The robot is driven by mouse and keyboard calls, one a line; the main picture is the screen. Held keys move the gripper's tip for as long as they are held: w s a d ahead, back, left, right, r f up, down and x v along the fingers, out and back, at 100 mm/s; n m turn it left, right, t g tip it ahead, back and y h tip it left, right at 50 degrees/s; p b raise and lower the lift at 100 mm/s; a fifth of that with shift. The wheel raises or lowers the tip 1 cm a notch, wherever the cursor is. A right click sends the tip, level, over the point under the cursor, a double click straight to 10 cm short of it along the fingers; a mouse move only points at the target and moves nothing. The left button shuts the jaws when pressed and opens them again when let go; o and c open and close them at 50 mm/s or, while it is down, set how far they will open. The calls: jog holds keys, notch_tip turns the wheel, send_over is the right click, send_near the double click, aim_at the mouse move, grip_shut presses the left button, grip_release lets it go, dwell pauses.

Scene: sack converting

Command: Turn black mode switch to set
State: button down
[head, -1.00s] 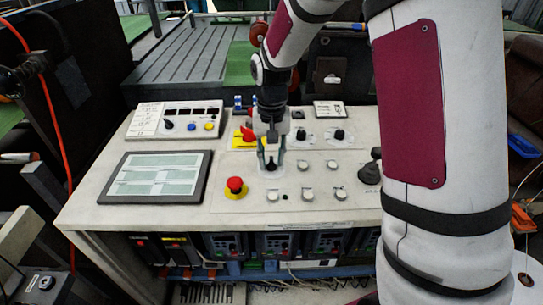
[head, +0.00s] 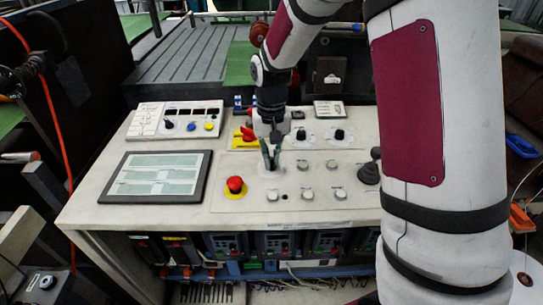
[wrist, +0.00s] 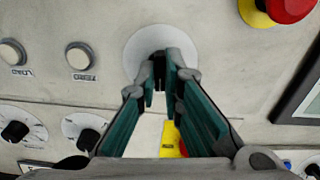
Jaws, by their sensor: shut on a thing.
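The black mode switch (wrist: 159,66) sits on a pale round plate (wrist: 140,50) in the wrist view, between my fingertips. My gripper (wrist: 162,76) points down at the panel and is shut on the switch, one finger on each side. In the head view, my gripper (head: 270,164) stands over the middle of the console, and its fingers hide most of the switch. The position marks around the switch cannot be read, so its setting cannot be told.
A red emergency button (head: 235,184) is at the lower left of the switch. White push buttons (head: 304,194) and black knobs (head: 339,135) lie to the right. A red-handled switch on a yellow plate (head: 241,143) is just behind. A screen (head: 156,176) lies left.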

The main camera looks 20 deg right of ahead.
jog(key=n+p, duration=0.1)
jog(key=n, duration=0.3)
jog(key=shift+n+p, duration=0.35)
jog(key=shift+n, duration=1.55)
jog(key=c, duration=1.7)
grip_release()
jog(key=shift+r, duration=0.15)
notch_tip(320, 180, up, 12)
jog(key=shift+f, duration=0.1)
